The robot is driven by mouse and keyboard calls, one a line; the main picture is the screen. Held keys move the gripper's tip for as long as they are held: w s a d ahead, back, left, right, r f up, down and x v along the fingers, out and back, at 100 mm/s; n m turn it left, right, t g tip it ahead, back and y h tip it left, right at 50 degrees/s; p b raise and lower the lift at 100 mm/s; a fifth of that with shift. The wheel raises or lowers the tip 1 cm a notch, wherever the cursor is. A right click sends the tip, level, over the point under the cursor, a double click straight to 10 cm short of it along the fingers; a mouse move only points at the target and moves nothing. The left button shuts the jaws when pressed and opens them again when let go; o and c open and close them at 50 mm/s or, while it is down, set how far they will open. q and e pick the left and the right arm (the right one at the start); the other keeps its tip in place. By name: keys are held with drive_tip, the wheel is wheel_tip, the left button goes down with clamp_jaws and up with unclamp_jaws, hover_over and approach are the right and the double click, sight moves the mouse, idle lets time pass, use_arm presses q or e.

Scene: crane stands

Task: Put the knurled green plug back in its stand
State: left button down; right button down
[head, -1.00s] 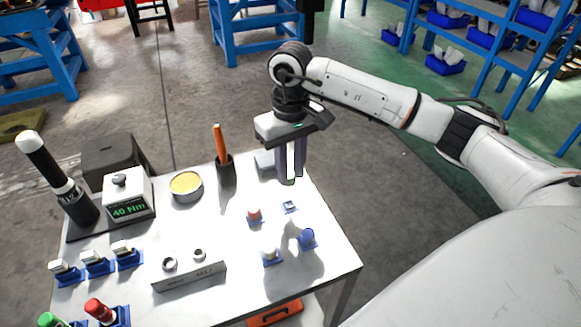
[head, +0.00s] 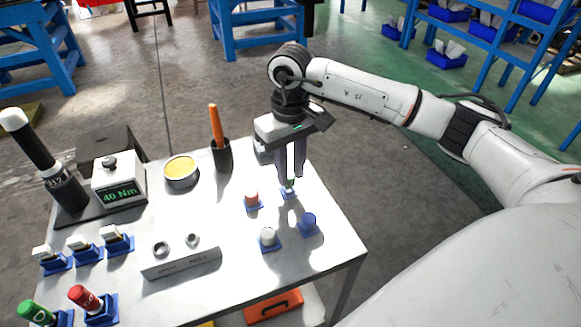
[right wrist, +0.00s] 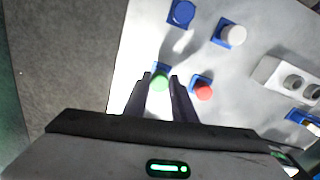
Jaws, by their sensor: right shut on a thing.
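The green plug (right wrist: 160,84) shows between the fingertips of my right gripper (right wrist: 160,78) in the right wrist view. The gripper is shut on it. In the head view my right gripper (head: 290,178) points straight down, and a sliver of the green plug (head: 290,184) shows at its tips. A small blue stand (head: 287,194) lies directly below the tips; its blue edge also shows behind the plug in the right wrist view (right wrist: 161,67). The fingers hide most of the plug. I cannot tell whether it is inside the stand or just above it. My left gripper is not in view.
Close by stand a red plug (head: 251,198), a white plug (head: 268,235) and a blue plug (head: 309,219) in blue stands. A grey block with two rings (head: 181,262) lies left of them. A dark cup (head: 222,157) with an orange handle stands behind.

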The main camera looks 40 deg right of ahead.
sight(290, 176)
drive_tip(key=shift+f, duration=0.1)
idle(0.4)
drive_tip(key=shift+f+b, duration=0.8)
drive_tip(key=shift+f, duration=0.05)
drive_tip(key=c, duration=1.4)
unclamp_jaws()
drive_tip(key=shift+r, duration=0.1)
drive_tip(key=shift+r+p, duration=1.5)
drive_tip(key=shift+r, duration=0.95)
wheel_tip(290, 176, up, 10)
drive_tip(key=shift+r+b, duration=0.15)
drive_tip(key=shift+b, duration=0.3)
